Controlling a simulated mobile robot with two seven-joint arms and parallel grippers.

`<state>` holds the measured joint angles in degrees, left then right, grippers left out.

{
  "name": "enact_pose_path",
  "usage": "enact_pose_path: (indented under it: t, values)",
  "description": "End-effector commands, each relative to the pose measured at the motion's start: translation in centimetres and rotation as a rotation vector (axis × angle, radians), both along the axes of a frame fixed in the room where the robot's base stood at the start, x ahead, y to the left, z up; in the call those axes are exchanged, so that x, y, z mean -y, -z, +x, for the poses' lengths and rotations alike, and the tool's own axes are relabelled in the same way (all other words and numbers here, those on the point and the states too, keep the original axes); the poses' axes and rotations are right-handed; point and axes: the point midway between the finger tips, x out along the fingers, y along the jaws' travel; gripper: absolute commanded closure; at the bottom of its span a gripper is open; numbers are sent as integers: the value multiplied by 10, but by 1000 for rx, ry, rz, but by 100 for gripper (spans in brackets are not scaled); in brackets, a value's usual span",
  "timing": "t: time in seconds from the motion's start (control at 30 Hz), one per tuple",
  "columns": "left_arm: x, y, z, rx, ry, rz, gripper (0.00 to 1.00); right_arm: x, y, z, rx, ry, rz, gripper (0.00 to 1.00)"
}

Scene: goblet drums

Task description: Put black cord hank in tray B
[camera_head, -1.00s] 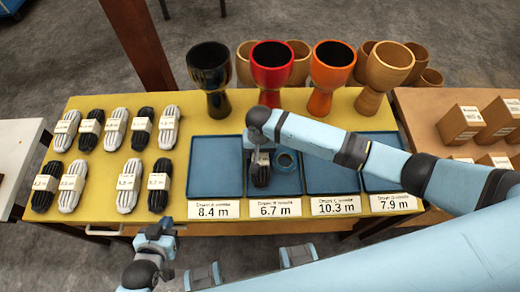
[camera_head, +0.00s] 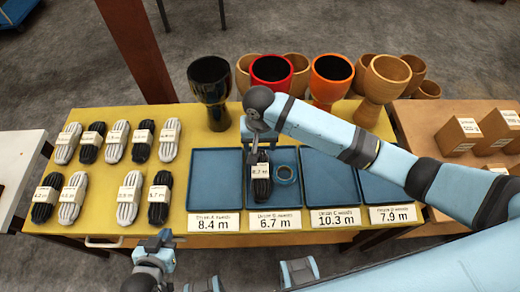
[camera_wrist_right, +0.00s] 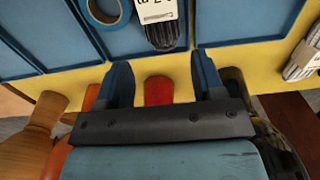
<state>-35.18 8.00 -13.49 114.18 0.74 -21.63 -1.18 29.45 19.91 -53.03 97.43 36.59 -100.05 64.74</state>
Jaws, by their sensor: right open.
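A black cord hank (camera_head: 261,187) with a white paper band lies in tray B (camera_head: 290,205), the blue tray behind the 6.7 m card. The hank also shows in the right wrist view (camera_wrist_right: 166,34), just beyond the fingertips. My right gripper (camera_wrist_right: 162,78) is open and empty, apart from the hank. In the head view the right gripper (camera_head: 258,148) is over the far part of tray B, partly hidden by its own wrist. My left gripper (camera_head: 157,242) hangs in front of the table's near edge; its finger opening is unclear.
A blue tape ring (camera_head: 284,174) lies beside the hank in tray B. Tray A (camera_head: 213,170) is empty. Several black and white hanks (camera_head: 117,142) lie at the left. Goblet drums (camera_head: 210,90) stand along the back edge, close to my right arm.

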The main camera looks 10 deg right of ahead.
Motion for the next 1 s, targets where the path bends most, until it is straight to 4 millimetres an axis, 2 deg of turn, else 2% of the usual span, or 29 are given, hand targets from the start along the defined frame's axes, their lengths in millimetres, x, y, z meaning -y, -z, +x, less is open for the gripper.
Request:
enact_pose_path:
  t: [0.1, 0.27, 0.47, 0.6, 0.67, 0.77, 0.87, 1.0]
  values:
    - [0, 0, 0, -1, 0, 0, 100, 0, -7, 0, 0, 0, 0, 38]
    - [0, 0, 0, -1, 0, 0, 100, -2, -5, -2, 5, -8, 15, 38]
    - [0, 0, 0, -1, 0, 0, 100, -25, 18, -24, 94, -87, 187, 38]
    - [0, 0, 0, 0, -1, 1, 100, -39, 33, -43, 245, -154, 342, 38]
    - [0, 0, 0, 0, -1, 1, 100, -40, 38, -50, 321, -176, 387, 38]
    - [0, 0, 0, 0, -1, 1, 100, -35, 44, -62, 452, -204, 433, 38]
    - [0, 0, 0, 0, -1, 1, 100, -22, 53, -76, 584, -229, 436, 38]
    - [0, -1, 0, 0, -1, 1, 100, 7, 68, -99, 746, -265, 375, 38]
